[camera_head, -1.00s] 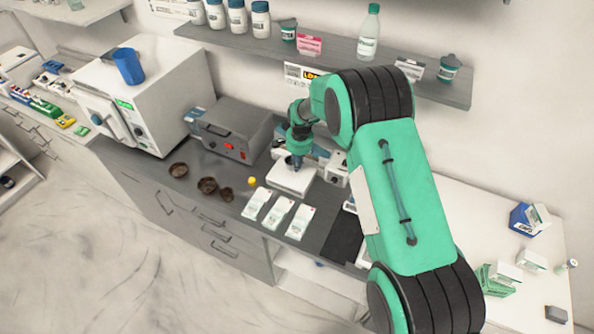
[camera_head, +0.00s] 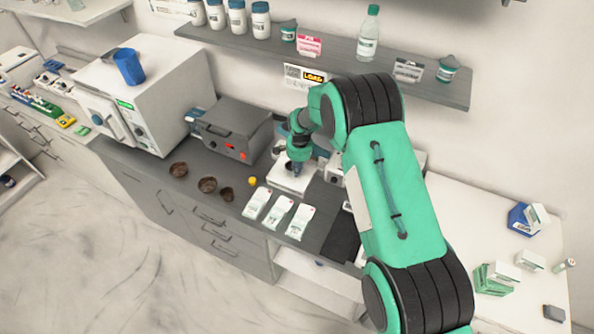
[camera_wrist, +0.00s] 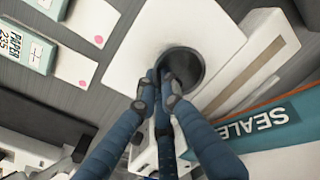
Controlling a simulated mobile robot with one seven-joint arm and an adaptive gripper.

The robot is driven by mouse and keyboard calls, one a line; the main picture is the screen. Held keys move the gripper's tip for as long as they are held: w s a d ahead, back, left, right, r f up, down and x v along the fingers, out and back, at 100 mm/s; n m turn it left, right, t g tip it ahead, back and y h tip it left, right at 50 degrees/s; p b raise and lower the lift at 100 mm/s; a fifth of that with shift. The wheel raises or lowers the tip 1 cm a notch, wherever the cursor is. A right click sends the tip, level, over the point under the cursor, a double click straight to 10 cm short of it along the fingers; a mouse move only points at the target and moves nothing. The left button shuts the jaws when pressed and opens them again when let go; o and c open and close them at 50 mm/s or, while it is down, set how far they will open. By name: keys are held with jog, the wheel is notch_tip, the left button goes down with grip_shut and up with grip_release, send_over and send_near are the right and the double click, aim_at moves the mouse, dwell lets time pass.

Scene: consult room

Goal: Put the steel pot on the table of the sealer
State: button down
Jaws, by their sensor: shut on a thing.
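The steel pot (camera_wrist: 187,68) shows in the wrist view as a dark grey round vessel, seen from above. My gripper (camera_wrist: 166,84) is shut on its near rim; in the head view my gripper (camera_head: 297,168) hides most of the pot. The pot is over the white square table (camera_wrist: 128,62) of the sealer, also visible in the head view (camera_head: 284,184). I cannot tell whether its base touches the table. The sealer (camera_wrist: 262,122) carries a blue-green label reading SEALER and stands beside the table.
Three white packets (camera_head: 276,214) lie in front of the sealer table. Brown bowls (camera_head: 207,185) and a small yellow item (camera_head: 253,181) are to the left. A grey device (camera_head: 232,130) stands behind them. A shelf (camera_head: 340,66) with bottles runs above.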

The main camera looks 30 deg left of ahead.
jog(key=c, duration=2.4)
grip_release()
jog(key=shift+f, duration=0.15)
jog(key=o, duration=0.5)
jog(key=shift+s+d+r+b, duration=0.15)
jog(key=shift+r+b, duration=0.15)
jog(key=shift+r, duration=1.75)
jog(key=shift+d+r+b, duration=0.15)
jog(key=shift+r+b, duration=0.2)
jog(key=shift+r, duration=1.7)
jog(key=shift+s+d+r+b, duration=0.15)
jog(key=shift+r+b, duration=0.15)
jog(key=shift+r, duration=1.75)
jog(key=shift+w, duration=0.1)
jog(key=shift+r, duration=0.1)
